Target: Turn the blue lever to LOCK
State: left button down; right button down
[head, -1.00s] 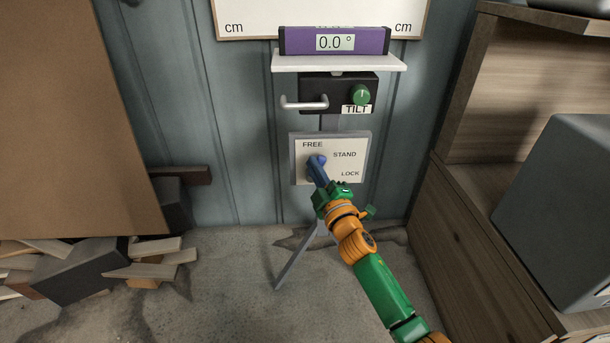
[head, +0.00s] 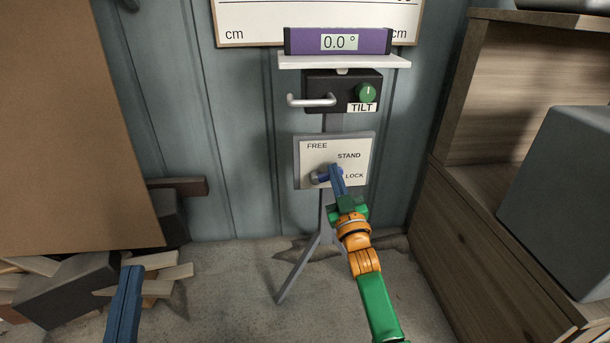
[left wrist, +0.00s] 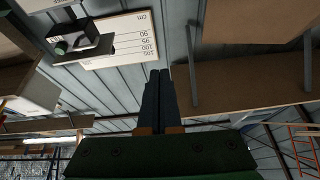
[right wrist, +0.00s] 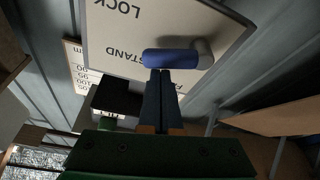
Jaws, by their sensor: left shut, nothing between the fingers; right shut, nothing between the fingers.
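The blue lever (head: 324,178) is on a pale plate marked FREE, STAND and LOCK (head: 316,160). Its grey pivot is at the left, and the blue bar runs roughly level to the right, on the STAND and LOCK side; the exact mark cannot be told. My right gripper (head: 335,167) is shut and empty, its fingertips over the lever's free end and hiding part of it. In the right wrist view its fingertips (right wrist: 161,72) are against or very close to the side of the blue bar (right wrist: 170,58). My left gripper (head: 130,268) is shut and empty at the lower left.
Above the plate are a black box with a handle and green TILT knob (head: 366,92), and a purple display (head: 300,42) reading 0.0°. A wooden cabinet (head: 490,235) stands right. A brown board (head: 70,130) and scrap wood (head: 150,275) are left.

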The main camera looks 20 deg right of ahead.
pick_arm(q)
jog(key=shift+s+r+t+h, duration=0.25)
jog(key=shift+s+r+t, duration=0.15)
jog(key=shift+r, duration=0.25)
jog(key=shift+s+r+t+h, duration=0.2)
jog(key=shift+s+r+t, duration=0.2)
jog(key=shift+r, duration=0.2)
jog(key=shift+s+r+t+h, duration=0.25)
jog(key=shift+s+r+t, duration=0.15)
jog(key=shift+r, duration=0.25)
pick_arm(e)
jog(key=shift+s+d+f+m+g+h, duration=0.2)
jog(key=shift+m+h, duration=0.25)
jog(key=shift+m, duration=0.4)
jog(key=shift+w+d+f+m+h, duration=0.15)
jog(key=shift+f+m+h, duration=0.2)
jog(key=shift+m, duration=0.55)
jog(key=shift+s+d+f+m+g+h, duration=0.1)
jog(key=shift+f+m+h, duration=0.1)
jog(key=shift+m+h, duration=0.5)
jog(key=shift+m, duration=0.25)
